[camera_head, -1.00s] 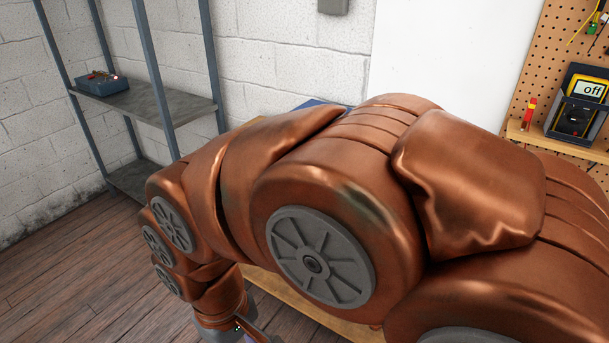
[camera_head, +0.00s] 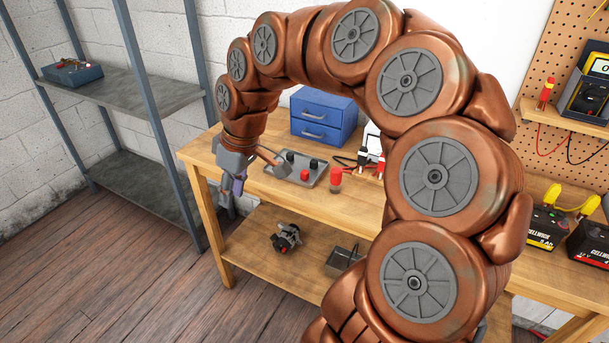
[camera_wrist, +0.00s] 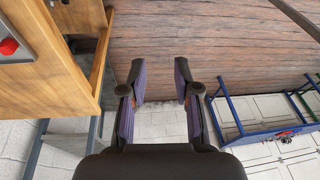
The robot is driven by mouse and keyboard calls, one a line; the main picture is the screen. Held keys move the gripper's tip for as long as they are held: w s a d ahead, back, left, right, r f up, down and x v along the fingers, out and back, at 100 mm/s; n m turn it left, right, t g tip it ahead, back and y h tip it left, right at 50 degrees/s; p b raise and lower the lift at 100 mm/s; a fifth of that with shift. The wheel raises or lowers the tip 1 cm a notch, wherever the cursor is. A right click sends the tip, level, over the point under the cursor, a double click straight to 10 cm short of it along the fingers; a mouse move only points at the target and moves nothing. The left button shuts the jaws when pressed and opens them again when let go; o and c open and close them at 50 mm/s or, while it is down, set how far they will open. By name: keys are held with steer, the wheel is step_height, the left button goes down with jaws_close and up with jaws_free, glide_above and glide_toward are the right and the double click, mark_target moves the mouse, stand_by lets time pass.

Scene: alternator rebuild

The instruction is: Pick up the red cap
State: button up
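A red cap (camera_head: 305,175) stands on a grey tray (camera_head: 272,172) with several black caps, on the wooden workbench. A second, taller red piece (camera_head: 335,179) stands just right of the tray; I cannot tell which is the task's cap. In the wrist view, a red round piece (camera_wrist: 8,46) shows at the left edge on a grey surface. My gripper (camera_head: 232,190) hangs down beside the bench's left end, left of the tray and apart from it. In the wrist view my gripper (camera_wrist: 160,82) is open, with nothing between its fingers.
A blue drawer box (camera_head: 323,118) stands at the bench's back. Leads lie right of the red piece. The lower shelf (camera_head: 262,258) holds a dark machine part (camera_head: 286,238) and a metal box (camera_head: 343,260). A grey rack (camera_head: 130,95) stands left; floor between is clear.

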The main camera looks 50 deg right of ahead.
steer(key=w+d+t, duration=0.1)
steer(key=w+d, duration=0.4)
steer(key=d, duration=0.5)
steer(key=m+t+h, duration=0.1)
steer(key=m, duration=0.1)
glide_toward(304, 171)
steer(key=f, duration=0.2)
steer(key=shift+f, duration=0.1)
steer(key=shift+w+a+p+x, duration=0.15)
steer(key=shift+p+x, duration=0.6)
steer(key=shift+x, duration=0.8)
steer(key=shift+w+a+p+x, duration=0.15)
steer(key=shift+p+x, duration=0.55)
steer(key=shift+x, duration=0.8)
steer(key=shift+w+f, duration=0.2)
steer(key=shift+f, duration=0.15)
steer(key=shift+d, duration=0.1)
steer(key=c, duration=0.4)
steer(key=shift+r, duration=0.2)
